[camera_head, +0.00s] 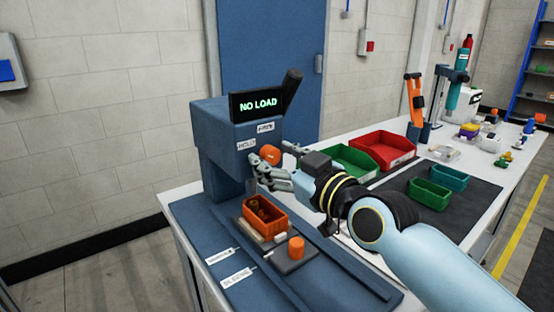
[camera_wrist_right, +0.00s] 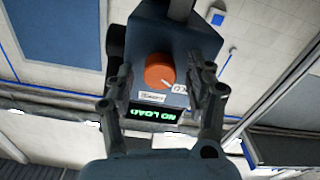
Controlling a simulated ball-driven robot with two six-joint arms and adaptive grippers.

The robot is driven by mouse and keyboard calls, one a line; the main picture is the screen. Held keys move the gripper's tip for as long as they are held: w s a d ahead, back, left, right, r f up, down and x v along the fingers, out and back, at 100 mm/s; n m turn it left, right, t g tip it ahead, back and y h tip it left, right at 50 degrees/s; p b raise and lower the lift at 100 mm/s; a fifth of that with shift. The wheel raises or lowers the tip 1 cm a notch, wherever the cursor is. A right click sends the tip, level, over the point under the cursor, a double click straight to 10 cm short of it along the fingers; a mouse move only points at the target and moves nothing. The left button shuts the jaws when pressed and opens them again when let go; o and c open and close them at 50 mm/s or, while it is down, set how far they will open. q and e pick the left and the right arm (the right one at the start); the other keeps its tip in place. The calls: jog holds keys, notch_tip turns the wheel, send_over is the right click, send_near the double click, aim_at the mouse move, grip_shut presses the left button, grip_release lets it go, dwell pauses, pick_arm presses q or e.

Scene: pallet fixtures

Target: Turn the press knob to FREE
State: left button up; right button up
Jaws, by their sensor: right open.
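The blue press (camera_head: 222,150) stands on the near left of the bench, with a display reading NO LOAD (camera_head: 257,105). Its orange knob (camera_head: 270,155) is on the front face, by a HOLD label (camera_head: 246,144) and a FREE label (camera_head: 265,127). My right gripper (camera_head: 268,169) is open at the knob. In the right wrist view the knob (camera_wrist_right: 159,71) shows between the spread fingers (camera_wrist_right: 160,88), apart from both. The knob's white mark points toward the label at its lower right, which appears to be HOLD. My left gripper is out of view.
Below the press, an orange bin (camera_head: 283,222) and an orange cylinder (camera_head: 297,245) sit between blue rails. Green (camera_head: 352,160) and red (camera_head: 396,155) bins stand behind my right arm.

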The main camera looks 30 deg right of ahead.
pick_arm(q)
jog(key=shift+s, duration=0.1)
pick_arm(e)
jog(key=c, duration=0.4)
grip_shut()
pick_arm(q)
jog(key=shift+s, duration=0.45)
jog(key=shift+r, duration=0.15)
pick_arm(e)
jog(key=shift+m, duration=0.4)
jog(key=m+p, duration=0.1)
jog(key=m, duration=0.3)
jog(key=shift+r+m+p, duration=0.1)
jog(key=shift+m+p, duration=0.3)
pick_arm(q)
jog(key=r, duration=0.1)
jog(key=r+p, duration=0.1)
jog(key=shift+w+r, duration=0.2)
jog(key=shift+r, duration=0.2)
pick_arm(e)
jog(key=m, duration=0.6)
jog(key=shift+m, duration=0.3)
